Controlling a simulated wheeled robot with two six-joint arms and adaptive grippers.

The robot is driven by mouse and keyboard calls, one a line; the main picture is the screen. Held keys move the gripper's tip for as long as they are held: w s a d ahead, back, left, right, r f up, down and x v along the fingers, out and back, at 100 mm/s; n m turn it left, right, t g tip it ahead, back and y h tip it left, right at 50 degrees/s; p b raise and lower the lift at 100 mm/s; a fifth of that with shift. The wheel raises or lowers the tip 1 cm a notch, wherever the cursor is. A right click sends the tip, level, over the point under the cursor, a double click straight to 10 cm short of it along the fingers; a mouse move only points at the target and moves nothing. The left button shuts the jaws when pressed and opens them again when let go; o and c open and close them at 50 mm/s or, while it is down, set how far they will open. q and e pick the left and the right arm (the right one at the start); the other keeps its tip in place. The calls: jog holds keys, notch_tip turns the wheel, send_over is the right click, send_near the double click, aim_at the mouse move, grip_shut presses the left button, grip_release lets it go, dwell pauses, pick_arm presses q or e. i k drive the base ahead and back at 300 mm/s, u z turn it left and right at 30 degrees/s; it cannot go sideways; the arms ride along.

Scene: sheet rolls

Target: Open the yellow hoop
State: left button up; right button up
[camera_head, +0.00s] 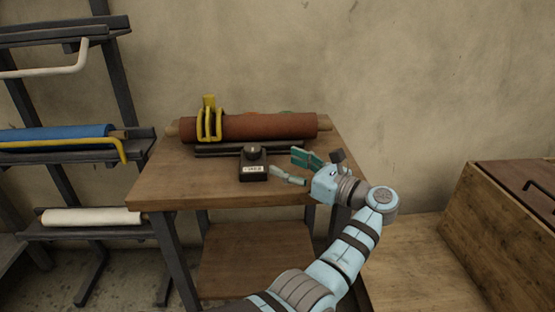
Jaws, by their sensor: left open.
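The yellow hoop (209,125) sits around the left part of a red-brown roll (265,127) on the wooden table (170,187). A yellow tab stands up at its top. From here the hoop looks closed over the roll, but its back is hidden. My left gripper (282,163) is at the table's front right, to the right of and nearer than the hoop. Its fingers are apart, empty and clear of the roll. My right gripper is out of view.
A small black device (253,164) with a knob and a label stands in front of the roll, just left of my gripper. A dark rack (130,140) at the left holds a blue roll (60,134) and a white roll (90,217). A wooden chest (490,215) is at the right.

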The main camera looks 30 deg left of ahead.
aim_at(209, 110)
jog(key=k, duration=1)
